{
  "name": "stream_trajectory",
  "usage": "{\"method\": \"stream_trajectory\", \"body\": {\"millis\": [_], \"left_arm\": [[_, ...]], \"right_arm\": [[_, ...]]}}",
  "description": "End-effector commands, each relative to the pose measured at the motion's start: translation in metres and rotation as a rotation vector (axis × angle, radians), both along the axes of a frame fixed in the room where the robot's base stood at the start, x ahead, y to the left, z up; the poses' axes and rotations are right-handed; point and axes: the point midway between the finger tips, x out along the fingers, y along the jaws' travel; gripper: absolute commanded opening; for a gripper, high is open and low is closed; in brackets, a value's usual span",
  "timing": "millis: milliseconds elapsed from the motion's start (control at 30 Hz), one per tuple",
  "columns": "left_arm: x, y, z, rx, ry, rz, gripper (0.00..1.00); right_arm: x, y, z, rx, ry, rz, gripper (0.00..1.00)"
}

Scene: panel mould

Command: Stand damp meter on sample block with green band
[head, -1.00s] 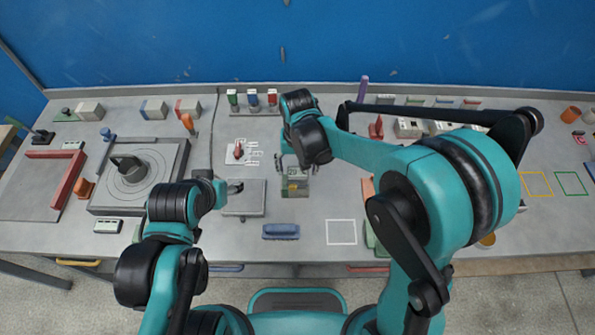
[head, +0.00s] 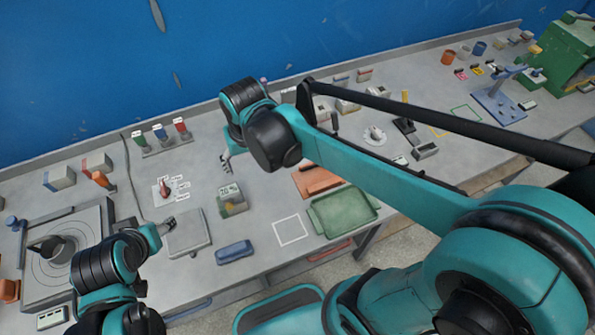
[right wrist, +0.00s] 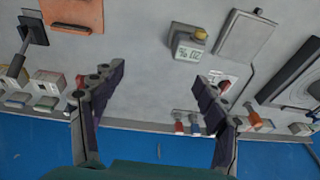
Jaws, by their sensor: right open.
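The damp meter (head: 231,198), a small grey-green box with a yellowish part and a display, stands on the bench. In the right wrist view the meter (right wrist: 187,43) shows "20 %" upside down. My right gripper (head: 226,160) is open and empty, behind the meter and apart from it. Its two fingers are wide apart in the right wrist view (right wrist: 158,80). My left gripper (head: 168,227) is beside a grey plate; its opening is unclear. Blocks with a blue band (head: 60,178) and a red band (head: 97,165) stand at the left. I cannot make out a green-banded sample block there.
A green tray (head: 343,210), a blue case (head: 234,252) and a white outlined square (head: 290,230) lie near the front edge. A rack with coloured-top items (head: 163,138) stands at the back. The grey plate (head: 187,235) lies left of the meter.

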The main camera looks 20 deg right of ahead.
Motion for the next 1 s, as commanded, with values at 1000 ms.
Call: {"method": "stream_trajectory", "body": {"millis": [1000], "left_arm": [[0.0,0.0,-0.013,0.0,0.0,0.0,0.58]], "right_arm": [[-0.088,-0.106,-0.011,-0.049,-0.419,-0.016,0.73]]}}
